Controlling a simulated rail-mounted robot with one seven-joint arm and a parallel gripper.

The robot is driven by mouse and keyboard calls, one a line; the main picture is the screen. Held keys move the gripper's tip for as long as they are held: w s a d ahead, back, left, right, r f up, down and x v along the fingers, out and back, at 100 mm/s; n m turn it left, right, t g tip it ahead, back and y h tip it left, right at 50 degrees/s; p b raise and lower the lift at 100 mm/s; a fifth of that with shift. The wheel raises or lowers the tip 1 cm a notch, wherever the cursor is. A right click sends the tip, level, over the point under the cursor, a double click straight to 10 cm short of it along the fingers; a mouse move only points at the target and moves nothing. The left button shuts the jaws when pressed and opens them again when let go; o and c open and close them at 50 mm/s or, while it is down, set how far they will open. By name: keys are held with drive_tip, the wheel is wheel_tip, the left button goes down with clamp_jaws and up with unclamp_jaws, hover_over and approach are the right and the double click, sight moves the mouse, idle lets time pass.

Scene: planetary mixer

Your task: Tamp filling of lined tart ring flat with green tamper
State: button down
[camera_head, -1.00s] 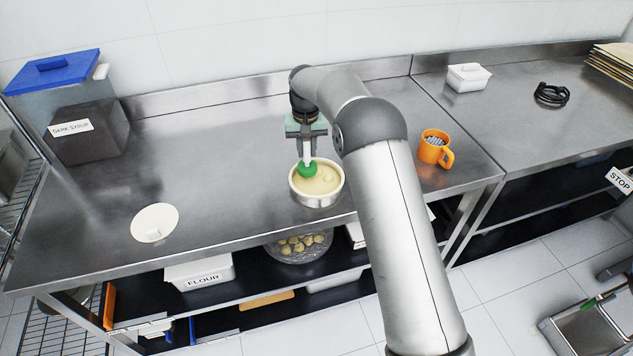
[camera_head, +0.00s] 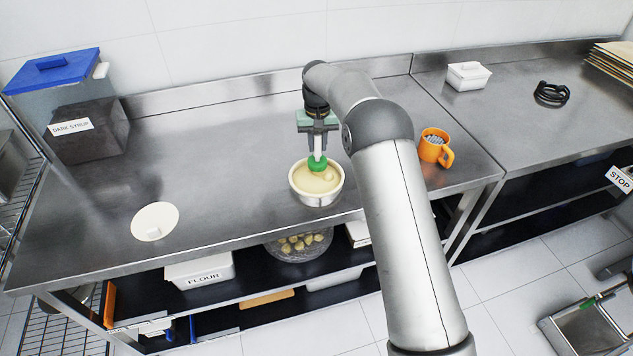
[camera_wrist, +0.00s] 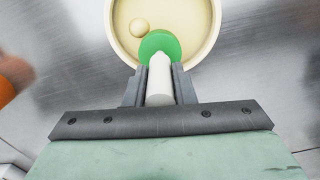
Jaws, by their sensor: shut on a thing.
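The green tamper (camera_head: 317,164) has a white handle and a round green head. My gripper (camera_head: 317,130) is shut on the handle and holds the tamper upright above the ring's back part. In the wrist view the green head (camera_wrist: 159,45) overlaps the ring's near rim (camera_wrist: 118,48). I cannot tell whether the head touches the filling.
An orange mug (camera_head: 433,148) with small things in it stands to the right. A white round plate (camera_head: 154,221) lies at left. A dark syrup bin (camera_head: 85,125) is at back left. The table around the ring is mostly clear.

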sight(318, 152)
drive_tip(key=shift+f+b, duration=0.75)
drive_tip(key=shift+f, duration=0.8)
drive_tip(key=shift+s+f, duration=0.1)
drive_tip(key=shift+f, duration=0.25)
idle(0.6)
drive_tip(key=shift+r, duration=0.1)
drive_tip(key=shift+r+p, duration=1)
drive_tip(key=shift+r, duration=0.8)
drive_tip(key=shift+s+d+b, duration=0.2)
drive_tip(key=shift+d+b, duration=0.2)
drive_tip(key=shift+b, duration=0.1)
drive_tip(key=shift+s+d+r+b, duration=0.2)
drive_tip(key=shift+s+d+b, duration=0.1)
drive_tip(key=shift+s+d, duration=0.2)
drive_tip(key=shift+s+d+r+b, duration=0.2)
drive_tip(key=shift+s+d+b, duration=0.15)
drive_tip(key=shift+d, duration=0.25)
